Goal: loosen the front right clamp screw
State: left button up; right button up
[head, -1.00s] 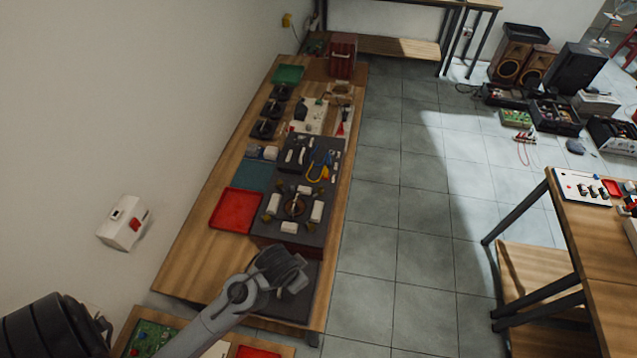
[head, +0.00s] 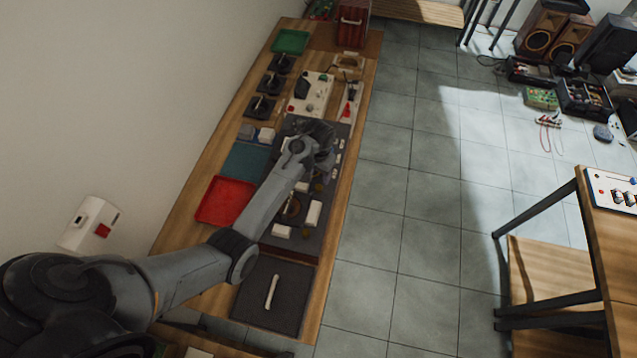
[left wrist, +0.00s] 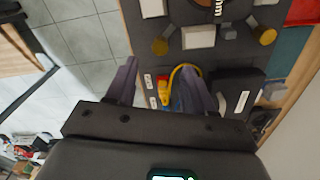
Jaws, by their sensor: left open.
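The clamp fixture lies on the dark work area of the bench, with white blocks (head: 313,213) and brass-coloured knobs. In the left wrist view it shows at the top, with a white block (left wrist: 198,37), a left brass knob (left wrist: 160,46) and a right brass knob (left wrist: 267,36). I cannot tell which knob is the front right clamp screw. My left gripper (head: 322,140) is beyond the fixture, over the tool area. In the left wrist view the open gripper (left wrist: 163,76) has a yellow-handled tool (left wrist: 182,73) between its fingers, not visibly gripped. My forearm hides part of the fixture.
A red tray (head: 226,202) and a teal mat (head: 246,160) lie left of the fixture. A dark mat with a pale handle (head: 272,291) lies at the near end. A dark block (left wrist: 236,92) stands beside the gripper. Open floor (head: 400,190) lies right of the bench.

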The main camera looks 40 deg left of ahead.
aim_at(319, 187)
pick_arm(q)
notch_tip(319, 187, down, 8)
jog(key=shift+f, duration=0.1)
dwell(0.4)
grip_shut()
